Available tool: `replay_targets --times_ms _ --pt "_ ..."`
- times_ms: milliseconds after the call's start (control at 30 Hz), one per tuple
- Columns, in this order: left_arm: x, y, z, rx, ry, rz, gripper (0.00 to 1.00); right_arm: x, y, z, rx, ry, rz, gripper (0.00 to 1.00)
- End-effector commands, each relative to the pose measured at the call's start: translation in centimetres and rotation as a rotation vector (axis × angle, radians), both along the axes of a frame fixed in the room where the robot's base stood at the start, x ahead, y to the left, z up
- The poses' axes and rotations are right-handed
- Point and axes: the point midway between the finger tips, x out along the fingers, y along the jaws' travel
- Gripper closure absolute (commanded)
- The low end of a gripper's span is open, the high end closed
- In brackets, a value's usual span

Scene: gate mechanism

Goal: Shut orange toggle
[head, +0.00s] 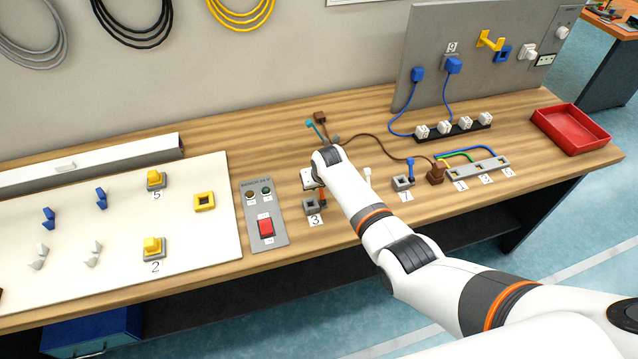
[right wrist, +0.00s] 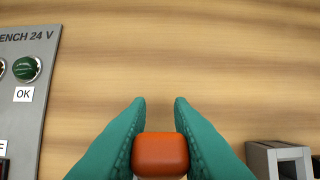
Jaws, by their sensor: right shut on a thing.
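The orange toggle shows in the right wrist view as a rounded orange-red cap (right wrist: 160,154) at the bottom middle. My right gripper (right wrist: 160,105) has its two teal fingers on either side of the cap and is shut on it. The base of the toggle is hidden below the frame. In the head view my right arm reaches over the bench and covers most of the gripper and toggle, so I cannot tell which way the toggle is tilted. My left gripper is in neither view.
A grey panel (head: 252,220) with a red switch (head: 266,227) and a green button (right wrist: 27,68) stands left of the gripper. A grey socket block (right wrist: 270,160) is close on its right. A brown cable (head: 380,141) runs behind the arm. A red tray (head: 571,143) stands far right.

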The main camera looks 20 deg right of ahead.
Motion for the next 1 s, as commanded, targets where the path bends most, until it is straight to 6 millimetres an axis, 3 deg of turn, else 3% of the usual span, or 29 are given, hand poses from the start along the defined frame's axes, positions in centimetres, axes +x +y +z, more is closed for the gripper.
replay_targets --times_ms 33,67,200,567,1000 --pt "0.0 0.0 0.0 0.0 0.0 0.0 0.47 -0.1 0.0 -0.1 0.0 0.002 0.0 1.0" --pt "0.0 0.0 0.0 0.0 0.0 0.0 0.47 -0.1 0.0 -0.1 0.0 0.002 0.0 0.79" --pt "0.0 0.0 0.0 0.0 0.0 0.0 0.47 -0.1 0.0 -0.1 0.0 0.002 0.0 0.58" --pt "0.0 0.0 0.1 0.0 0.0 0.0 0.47 -0.1 0.0 0.3 0.0 -0.001 0.0 0.58" --pt "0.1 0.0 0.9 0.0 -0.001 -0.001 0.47 -3.0 -0.1 6.4 0.0 -0.003 0.0 0.58"
